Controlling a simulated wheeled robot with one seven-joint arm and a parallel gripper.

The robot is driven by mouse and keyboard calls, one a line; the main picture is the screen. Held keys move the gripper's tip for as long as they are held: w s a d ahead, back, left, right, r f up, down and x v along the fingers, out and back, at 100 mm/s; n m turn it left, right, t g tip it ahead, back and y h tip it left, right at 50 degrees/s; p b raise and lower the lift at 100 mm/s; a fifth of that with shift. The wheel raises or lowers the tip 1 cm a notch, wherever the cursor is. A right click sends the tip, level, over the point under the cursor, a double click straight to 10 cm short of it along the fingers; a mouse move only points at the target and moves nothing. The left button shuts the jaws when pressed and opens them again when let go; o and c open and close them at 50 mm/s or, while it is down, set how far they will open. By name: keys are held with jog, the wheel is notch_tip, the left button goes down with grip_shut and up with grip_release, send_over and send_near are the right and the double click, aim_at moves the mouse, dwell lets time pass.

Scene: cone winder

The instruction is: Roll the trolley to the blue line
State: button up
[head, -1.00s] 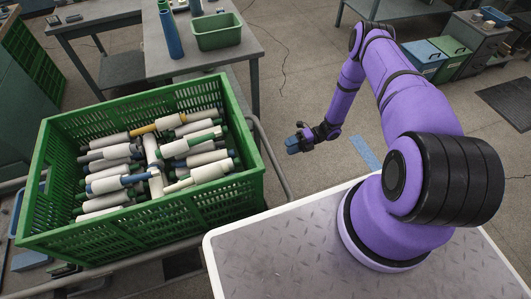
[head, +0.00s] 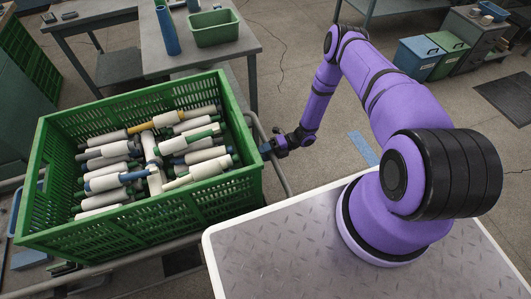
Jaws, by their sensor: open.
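The trolley's grey tube rail (head: 283,179) curves around the right side of a green crate (head: 150,223), which rides on the trolley and holds several bobbins. A blue line (head: 363,150) lies on the floor to the right of the gripper, partly hidden by my arm and base. The trolley's lower parts are mostly hidden under the crate.
A grey table (head: 235,49) with a green tray (head: 214,28) and a blue cone stands just behind the crate. Blue and green bins (head: 418,58) stand at the back right. Bare floor lies between the rail and the blue line.

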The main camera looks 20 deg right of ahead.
grip_shut()
